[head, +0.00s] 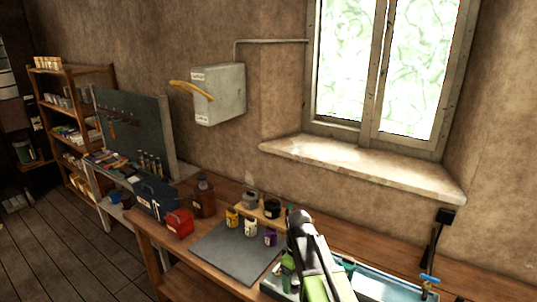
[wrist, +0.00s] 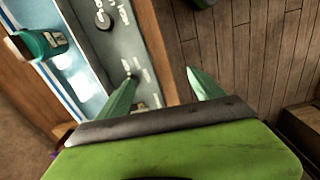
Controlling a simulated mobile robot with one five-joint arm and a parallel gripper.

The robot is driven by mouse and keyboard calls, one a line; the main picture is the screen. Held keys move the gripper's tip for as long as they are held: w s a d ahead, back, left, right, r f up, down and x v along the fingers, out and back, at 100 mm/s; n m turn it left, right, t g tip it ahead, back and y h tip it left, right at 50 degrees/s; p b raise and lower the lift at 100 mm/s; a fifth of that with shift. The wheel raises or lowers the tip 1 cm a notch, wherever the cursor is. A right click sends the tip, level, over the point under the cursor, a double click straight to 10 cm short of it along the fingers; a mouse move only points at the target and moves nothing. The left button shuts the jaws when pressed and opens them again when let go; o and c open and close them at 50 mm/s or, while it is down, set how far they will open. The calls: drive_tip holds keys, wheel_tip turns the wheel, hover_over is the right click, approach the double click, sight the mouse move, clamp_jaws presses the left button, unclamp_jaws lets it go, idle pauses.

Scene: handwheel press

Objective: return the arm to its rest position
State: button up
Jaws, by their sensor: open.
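My arm (head: 313,262) rises from the bottom edge of the head view, in front of the workbench, with a dark joint at the top and a green link below. My gripper (wrist: 161,74) shows in the wrist view with its two green fingers apart and nothing between them. It points down over the edge of a pale tray or basin and the wooden floor. In the head view I cannot make out the fingertips clearly.
The workbench (head: 182,257) carries a grey mat (head: 236,252), small jars, a red box (head: 179,223) and a brown bottle (head: 204,197). A teal bottle (wrist: 40,44) lies left of my fingers. A wall box (head: 218,95) with a yellow lever hangs above. Floor at left is clear.

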drive_tip(key=s+d+f+m+b, duration=0.7)
drive_tip(key=d+f+m+b, duration=0.1)
drive_tip(key=f+m, duration=0.2)
drive_tip(key=shift+s+f+b, duration=0.2)
drive_tip(key=shift+s+b, duration=0.15)
idle(2.3)
